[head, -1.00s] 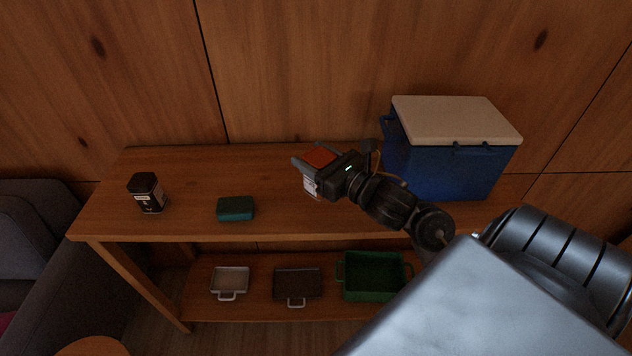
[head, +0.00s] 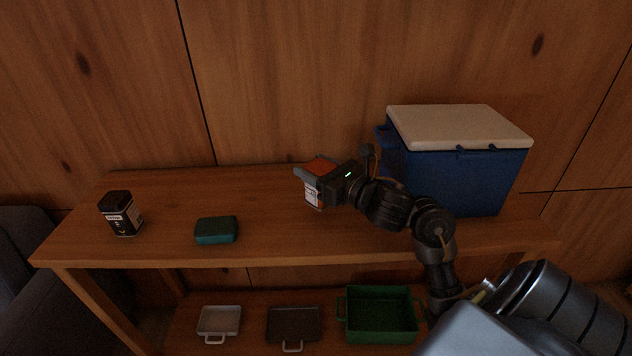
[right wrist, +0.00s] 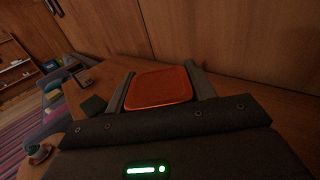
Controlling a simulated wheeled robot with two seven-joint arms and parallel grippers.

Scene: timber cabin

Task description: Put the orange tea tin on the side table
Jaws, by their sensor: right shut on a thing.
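The orange tea tin (head: 313,190) has an orange lid and a pale label. It is upright at the wooden console table's top, near the middle. My right gripper (head: 322,174) is shut on it, with a finger on either side. In the right wrist view the orange lid (right wrist: 159,88) sits between the two fingers (right wrist: 160,90). I cannot tell whether the tin's base touches the table top. My left gripper is not in view.
A black tin (head: 121,214) and a teal box (head: 216,230) stand left on the console table (head: 265,240). A blue cooler (head: 455,180) with a white lid stands right. The lower shelf holds a white tray (head: 219,321), a dark tray (head: 293,325) and a green crate (head: 380,316).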

